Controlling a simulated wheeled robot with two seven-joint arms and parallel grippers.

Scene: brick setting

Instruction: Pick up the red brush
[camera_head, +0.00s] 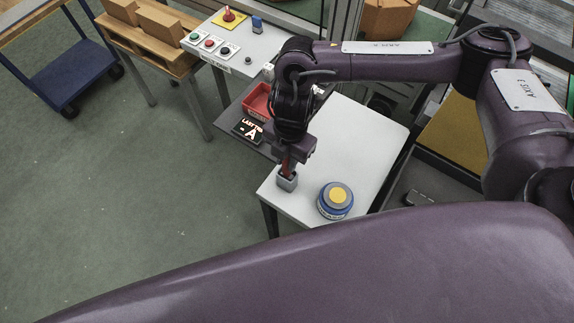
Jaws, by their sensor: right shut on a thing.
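The red brush (287,166) shows as a thin upright red piece at the front left of the white table (345,135). Its lower end is in or right above a small grey square holder (287,181). My right gripper (288,160) points down over the holder and is shut on the brush. The gripper hides the brush's upper part, and I cannot tell whether the brush is clear of the holder. My left gripper is not in view.
A blue round tin with a yellow top (336,200) stands right of the holder. A red bin (259,102) and a black sign (247,131) sit behind. A panel with buttons (210,43) is at the back. Open floor lies left.

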